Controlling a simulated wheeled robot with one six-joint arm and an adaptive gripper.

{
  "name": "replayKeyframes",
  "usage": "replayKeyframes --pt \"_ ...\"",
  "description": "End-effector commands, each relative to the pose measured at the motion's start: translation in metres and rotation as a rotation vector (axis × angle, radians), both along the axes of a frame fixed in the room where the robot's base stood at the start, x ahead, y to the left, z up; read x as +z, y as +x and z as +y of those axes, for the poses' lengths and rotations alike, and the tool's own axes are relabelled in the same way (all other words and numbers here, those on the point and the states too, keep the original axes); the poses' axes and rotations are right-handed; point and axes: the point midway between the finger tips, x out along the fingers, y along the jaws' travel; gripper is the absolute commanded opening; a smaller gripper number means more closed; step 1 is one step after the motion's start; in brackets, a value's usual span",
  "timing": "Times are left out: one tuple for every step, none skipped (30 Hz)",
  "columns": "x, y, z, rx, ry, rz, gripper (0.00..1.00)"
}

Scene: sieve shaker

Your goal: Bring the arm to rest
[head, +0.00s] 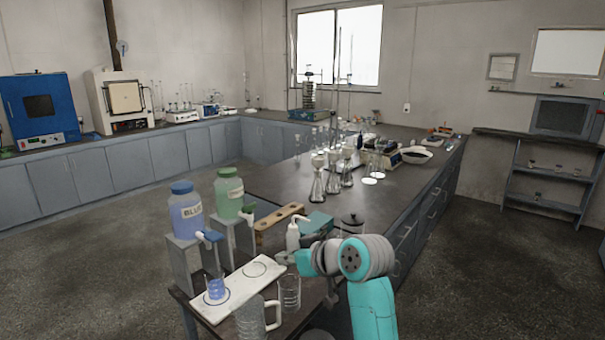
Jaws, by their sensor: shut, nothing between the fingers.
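My arm (367,258), teal and grey, reaches in from the lower right over the near end of the dark bench. My gripper (284,258) points left, close to the white wash bottle (293,238) and above the clear glass beaker (290,291). The gripper is small here, shut and empty; I cannot tell whether it touches anything.
A white board (238,289) bears a small beaker with blue liquid (216,287). A glass jug (251,319) stands in front. Blue (186,213) and green (229,195) bottles stand on raised stands. Several flasks (318,180) stand farther back. Floor at right is clear.

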Motion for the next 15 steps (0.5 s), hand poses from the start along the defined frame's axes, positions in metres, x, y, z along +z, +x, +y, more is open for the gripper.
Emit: replayKeyframes --pt "-0.016 -0.003 -0.004 -0.017 0.006 0.009 0.0" --pt "-0.024 -0.005 -0.006 -0.03 0.011 0.009 0.0" --pt "-0.037 -0.007 -0.01 -0.048 0.017 0.012 0.0" --pt "-0.047 -0.009 -0.013 -0.063 0.023 0.016 0.0" --pt "-0.058 -0.012 -0.016 -0.079 0.03 0.018 0.0" --pt "-0.072 -0.017 -0.021 -0.101 0.036 0.02 0.0" --pt "-0.083 -0.02 -0.024 -0.118 0.042 0.022 0.0" --pt "-0.093 -0.023 -0.028 -0.134 0.048 0.022 0.0" --pt "-0.106 -0.028 -0.033 -0.155 0.054 0.023 0.0" --pt "-0.116 -0.033 -0.036 -0.171 0.058 0.024 0.0" --pt "-0.126 -0.037 -0.04 -0.188 0.062 0.025 0.0" --pt "-0.138 -0.043 -0.045 -0.209 0.069 0.025 0.0" --pt "-0.147 -0.048 -0.049 -0.224 0.073 0.025 0.0" --pt "-0.157 -0.053 -0.052 -0.24 0.076 0.026 0.0" --pt "-0.168 -0.061 -0.057 -0.261 0.08 0.026 0.0"
